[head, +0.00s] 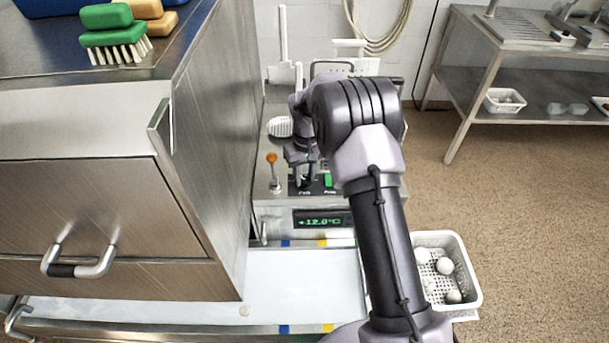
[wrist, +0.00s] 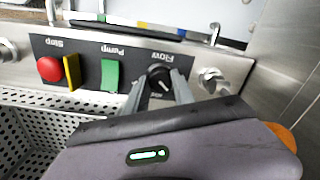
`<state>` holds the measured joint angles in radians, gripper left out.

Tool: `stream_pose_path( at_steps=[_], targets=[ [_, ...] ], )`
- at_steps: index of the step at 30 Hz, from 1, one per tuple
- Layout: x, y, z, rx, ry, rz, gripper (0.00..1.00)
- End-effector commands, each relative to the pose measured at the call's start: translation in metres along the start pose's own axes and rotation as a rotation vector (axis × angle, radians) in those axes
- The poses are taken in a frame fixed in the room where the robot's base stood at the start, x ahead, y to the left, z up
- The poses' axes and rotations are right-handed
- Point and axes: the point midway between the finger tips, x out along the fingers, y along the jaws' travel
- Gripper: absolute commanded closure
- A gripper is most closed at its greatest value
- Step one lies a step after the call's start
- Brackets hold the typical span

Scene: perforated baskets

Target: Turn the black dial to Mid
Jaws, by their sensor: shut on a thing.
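The black dial (wrist: 159,78) sits on a black panel strip under the upside-down label "Flow" in the wrist view. A short light pointer mark shows on its face; no Mid mark is readable. My gripper (wrist: 160,88) has its two grey fingers on either side of the dial and is shut on it. In the head view my gripper (head: 303,172) points down at the panel, and the arm and fingers hide most of the dial.
A green Pump switch (wrist: 110,75), a yellow piece (wrist: 71,72) and a red Stop button (wrist: 49,68) share the panel. An orange-knobbed lever (head: 272,158) stands left of my gripper. A steel cabinet (head: 215,140) rises close on the left. A white basket (head: 469,285) holds several pale balls.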

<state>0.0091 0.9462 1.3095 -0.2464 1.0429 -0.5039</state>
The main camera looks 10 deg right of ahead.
Motion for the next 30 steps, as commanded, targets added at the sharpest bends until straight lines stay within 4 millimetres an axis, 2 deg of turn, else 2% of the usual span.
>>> stream_pose_path(
  at_steps=[18,30],
  targets=[
    [-0.0004,0.0002,0.0,0.558,0.017,0.0,1.0],
    [-0.0003,0.0002,0.0004,0.793,0.022,0.0,1.0]
  ],
)
